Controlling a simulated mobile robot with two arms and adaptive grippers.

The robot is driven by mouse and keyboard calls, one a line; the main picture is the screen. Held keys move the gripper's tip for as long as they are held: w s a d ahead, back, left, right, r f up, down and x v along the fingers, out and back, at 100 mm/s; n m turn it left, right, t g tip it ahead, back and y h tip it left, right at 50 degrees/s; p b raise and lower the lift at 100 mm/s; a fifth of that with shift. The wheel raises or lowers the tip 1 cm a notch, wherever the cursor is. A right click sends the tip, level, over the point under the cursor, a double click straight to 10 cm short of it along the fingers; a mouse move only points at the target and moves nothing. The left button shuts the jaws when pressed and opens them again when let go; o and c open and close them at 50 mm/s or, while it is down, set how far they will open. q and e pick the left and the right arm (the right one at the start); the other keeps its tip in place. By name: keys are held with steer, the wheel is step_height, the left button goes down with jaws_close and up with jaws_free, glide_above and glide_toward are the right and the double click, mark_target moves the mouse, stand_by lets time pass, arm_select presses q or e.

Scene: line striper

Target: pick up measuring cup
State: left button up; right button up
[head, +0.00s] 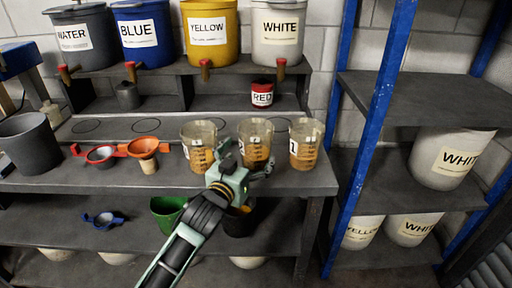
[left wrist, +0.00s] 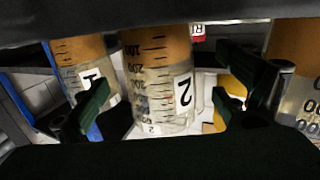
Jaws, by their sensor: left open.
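Three clear measuring cups with orange-brown contents stand in a row on the workbench: a left cup (head: 196,150), a middle cup (head: 257,140) and a right cup labelled 1 (head: 308,150). My left gripper (head: 247,160) is open in front of the middle cup, partly covering its lower part. In the left wrist view, which looks upside down, the cup labelled 2 (left wrist: 155,85) appears in the gap between the open fingers (left wrist: 160,108). Whether the fingers reach around it or touch it I cannot tell. The cup labelled 1 (left wrist: 82,60) and another cup (left wrist: 298,75) flank it. My right gripper is not in view.
A red-labelled can (head: 262,94) stands on the shelf behind. Red and orange funnels (head: 143,147) and a dark grey bucket (head: 30,142) are at left on the bench (head: 75,183). A blue shelf post (head: 372,130) rises at right. Large labelled tubs line the top shelf.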

arm_select(q)
steer(key=x, duration=0.3)
steer(key=shift+w+d+f, duration=0.25)
steer(key=shift+f, duration=0.15)
steer(key=shift+w+d, duration=0.15)
steer(key=shift+w, duration=0.25)
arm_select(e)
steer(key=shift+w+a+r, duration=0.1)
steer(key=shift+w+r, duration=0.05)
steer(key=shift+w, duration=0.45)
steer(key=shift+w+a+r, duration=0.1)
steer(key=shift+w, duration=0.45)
arm_select(q)
steer(key=shift+c, duration=0.4)
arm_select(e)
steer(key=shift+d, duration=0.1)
arm_select(q)
steer(key=c, duration=1.5)
steer(key=shift+r, duration=0.1)
steer(key=shift+c, duration=0.3)
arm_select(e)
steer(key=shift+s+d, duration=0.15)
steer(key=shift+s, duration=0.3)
arm_select(q)
steer(key=shift+r, duration=0.1)
